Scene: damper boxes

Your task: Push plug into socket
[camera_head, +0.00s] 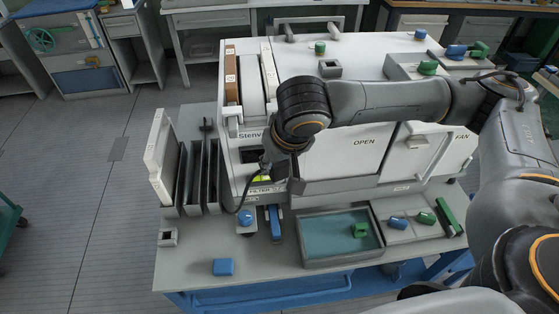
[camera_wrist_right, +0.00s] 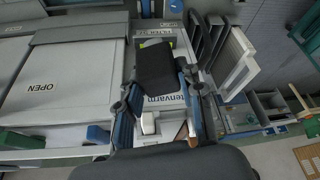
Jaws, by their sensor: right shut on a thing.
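My right gripper (camera_wrist_right: 160,86) reaches in front of the left part of the large white box unit (camera_head: 367,142), beside its "Stenvarm" label. In the right wrist view its fingers are shut on a dark block (camera_wrist_right: 154,66), which seems to be the plug. In the head view my wrist covers most of the gripper and the held piece. A thin black cable (camera_head: 247,186) hangs from near the gripper down to the bench. My left gripper is not in view.
A grey tray (camera_head: 303,264) with a green piece stands on the bench front. Dark upright slots and a white panel (camera_head: 158,150) stand left of the unit. Blue and green knobs are at the right.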

